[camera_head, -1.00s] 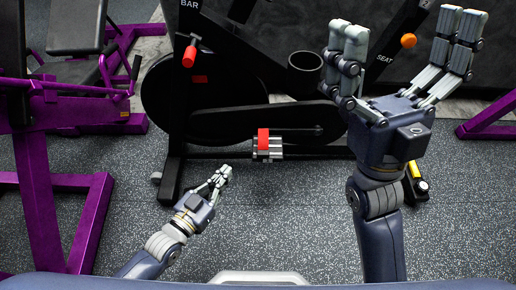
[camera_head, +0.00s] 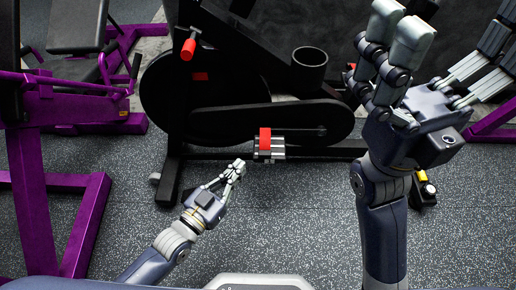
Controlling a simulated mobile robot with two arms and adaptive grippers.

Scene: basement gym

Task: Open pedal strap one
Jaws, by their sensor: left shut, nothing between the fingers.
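The exercise bike's pedal (camera_head: 272,155) is a grey block with a red strap (camera_head: 265,139) across it, in the middle of the head view. Whether the strap is fastened cannot be made out. My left gripper (camera_head: 238,167) is shut and empty, just left of and slightly below the pedal, with a small gap between them in the picture. My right gripper (camera_head: 445,65) is large and close to the camera at the upper right. Its fingers are spread wide apart and empty, well away from the pedal; part of it runs out of the picture.
The black exercise bike (camera_head: 225,120) fills the upper middle, with a cup holder (camera_head: 309,68) and a red knob (camera_head: 189,48). Purple gym frames (camera_head: 86,225) stand at the left, another at the right edge. The speckled floor (camera_head: 290,220) below the pedal is clear.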

